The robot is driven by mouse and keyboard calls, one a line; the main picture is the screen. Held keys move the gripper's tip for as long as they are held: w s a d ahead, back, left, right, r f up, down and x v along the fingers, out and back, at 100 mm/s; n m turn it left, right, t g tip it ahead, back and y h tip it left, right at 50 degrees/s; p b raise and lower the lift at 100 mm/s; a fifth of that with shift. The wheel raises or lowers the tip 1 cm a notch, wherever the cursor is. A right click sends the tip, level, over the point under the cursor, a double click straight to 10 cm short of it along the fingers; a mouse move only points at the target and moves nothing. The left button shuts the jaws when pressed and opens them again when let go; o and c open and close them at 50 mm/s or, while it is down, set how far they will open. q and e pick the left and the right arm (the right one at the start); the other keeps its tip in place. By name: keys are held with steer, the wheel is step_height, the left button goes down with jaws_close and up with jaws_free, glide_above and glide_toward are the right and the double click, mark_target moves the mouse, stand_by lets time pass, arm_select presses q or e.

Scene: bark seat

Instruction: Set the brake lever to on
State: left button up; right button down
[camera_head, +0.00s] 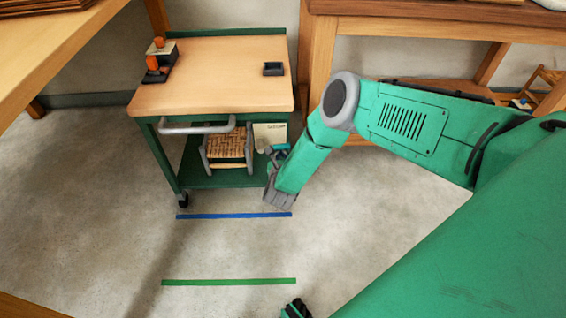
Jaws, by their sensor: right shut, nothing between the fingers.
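The wheeled cart (215,90) has a wooden top and a green frame. A black fixture with orange parts (155,65) sits at the top's left edge; it looks like a lever on a base, but I see no marking for on or off. My right gripper (279,198) is shut and empty. It points down beside the cart's lower right front corner, apart from the black fixture. Part of the cart's right side is hidden behind my right arm.
A small dark tray (273,69) lies on the cart's top. A grey handle (198,128) runs along its front. A woven stool (226,150) shows on or behind the lower shelf. Blue (234,216) and green (229,282) lines cross open floor. Wooden benches stand left and right.

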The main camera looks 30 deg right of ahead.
arm_select(q)
steer(key=shift+d+r, duration=0.15)
steer(key=shift+d, duration=0.25)
arm_select(e)
steer(key=shift+d+r, duration=0.1)
steer(key=shift+d, duration=0.25)
arm_select(q)
steer(key=shift+a, duration=0.1)
arm_select(e)
steer(key=shift+a, duration=0.1)
